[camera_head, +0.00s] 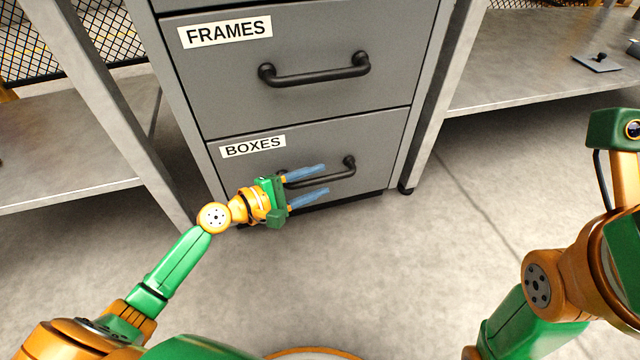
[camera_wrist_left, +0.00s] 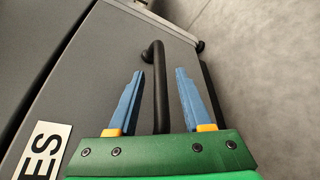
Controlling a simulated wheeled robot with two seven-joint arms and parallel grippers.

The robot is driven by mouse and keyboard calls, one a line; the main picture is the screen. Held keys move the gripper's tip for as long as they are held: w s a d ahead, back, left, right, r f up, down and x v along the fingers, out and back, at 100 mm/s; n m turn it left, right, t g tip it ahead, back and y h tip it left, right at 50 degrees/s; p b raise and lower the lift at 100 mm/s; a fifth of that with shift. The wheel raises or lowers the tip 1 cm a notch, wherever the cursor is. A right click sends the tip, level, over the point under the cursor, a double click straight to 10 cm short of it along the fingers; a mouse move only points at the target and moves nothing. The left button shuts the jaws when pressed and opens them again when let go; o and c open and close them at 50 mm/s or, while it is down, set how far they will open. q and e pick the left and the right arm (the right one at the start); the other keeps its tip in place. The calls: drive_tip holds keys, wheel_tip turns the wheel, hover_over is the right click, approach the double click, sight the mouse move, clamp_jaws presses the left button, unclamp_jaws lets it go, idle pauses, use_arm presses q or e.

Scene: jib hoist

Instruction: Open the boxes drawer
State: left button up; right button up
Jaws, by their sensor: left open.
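The boxes drawer (camera_head: 380,136) is the lower grey drawer of the cabinet, with a white BOXES label (camera_head: 252,147). It looks shut, its front about flush with the cabinet. Its black bar handle (camera_head: 349,166) is partly hidden behind my left gripper (camera_head: 325,179) in the head view. My left gripper is open, with one blue finger on each side of the handle. In the left wrist view the handle (camera_wrist_left: 160,85) runs between the two fingers, and I see gaps on both sides. My right gripper is not clearly in view; only parts of my right arm show.
The FRAMES drawer (camera_head: 300,100) with its own black handle (camera_head: 315,70) is above and looks shut. Grey benches stand left (camera_head: 60,185) and right (camera_head: 530,70) of the cabinet. The concrete floor (camera_head: 400,270) in front is clear.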

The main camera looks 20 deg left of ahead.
use_arm(q)
drive_tip(key=shift+w+d+f, duration=0.1)
drive_tip(key=shift+w+d, duration=0.2)
drive_tip(key=shift+w, duration=0.1)
clamp_jaws()
idle(1.2)
